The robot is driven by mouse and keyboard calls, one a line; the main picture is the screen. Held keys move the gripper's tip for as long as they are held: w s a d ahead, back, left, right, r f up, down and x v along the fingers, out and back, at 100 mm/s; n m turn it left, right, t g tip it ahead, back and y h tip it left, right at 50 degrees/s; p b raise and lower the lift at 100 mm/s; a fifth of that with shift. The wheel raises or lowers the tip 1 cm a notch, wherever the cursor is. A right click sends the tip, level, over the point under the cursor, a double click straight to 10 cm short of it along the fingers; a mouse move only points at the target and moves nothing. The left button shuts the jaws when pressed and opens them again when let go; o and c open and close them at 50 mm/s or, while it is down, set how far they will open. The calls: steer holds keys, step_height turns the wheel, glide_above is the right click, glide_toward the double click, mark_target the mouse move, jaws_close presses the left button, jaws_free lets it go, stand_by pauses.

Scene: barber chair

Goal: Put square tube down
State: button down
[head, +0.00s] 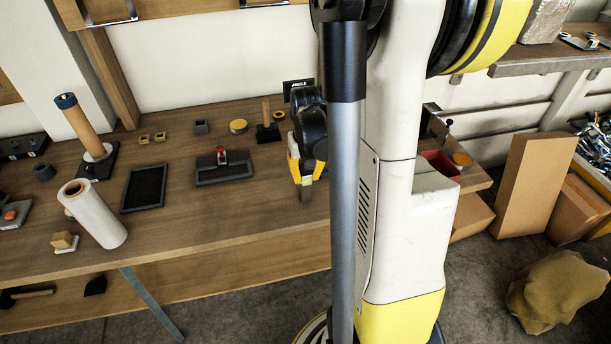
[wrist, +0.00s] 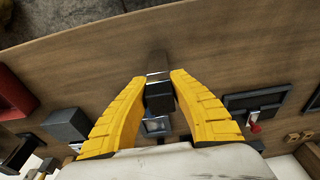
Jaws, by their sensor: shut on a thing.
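My gripper (head: 306,178) is over the right part of the wooden workbench (head: 180,240), left of my column in the head view. Its yellow fingers are closed on a short grey square tube (head: 306,192). In the wrist view the square tube (wrist: 159,92) sits between the two fingertips (wrist: 160,85), with a dark end towards the camera and a shinier part beyond. The tube points down towards the bench top. I cannot tell whether its lower end touches the wood.
Behind are a dark stand with a wooden post (head: 267,125), a yellow-topped round tin (head: 238,126) and a small grey block (head: 201,127). To the left lie a dark tray with a red-handled item (head: 223,168), a black frame (head: 143,188) and a white roll (head: 92,214). The bench front is mostly bare.

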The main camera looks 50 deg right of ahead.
steer(key=shift+f, duration=0.2)
steer(key=c, duration=1.3)
jaws_free()
step_height(320, 180, up, 12)
steer(key=s+a+r+p, duration=0.1)
steer(key=s+p, duration=0.1)
steer(key=p, duration=0.3)
steer(key=s+a+r+n+t, duration=0.1)
steer(key=a+r+n+t, duration=0.1)
steer(key=a, duration=0.6)
steer(key=s+a+r+n+t, duration=0.1)
steer(key=a+r+n, duration=0.1)
steer(key=a, duration=0.6)
steer(key=s+a+r+n+t+y, duration=0.1)
steer(key=a+r+n+t, duration=0.1)
steer(key=a, duration=0.6)
steer(key=shift+s+a+r+t, duration=0.15)
steer(key=shift+a+r+t, duration=0.2)
steer(key=shift+r, duration=0.3)
steer(key=shift+f, duration=0.1)
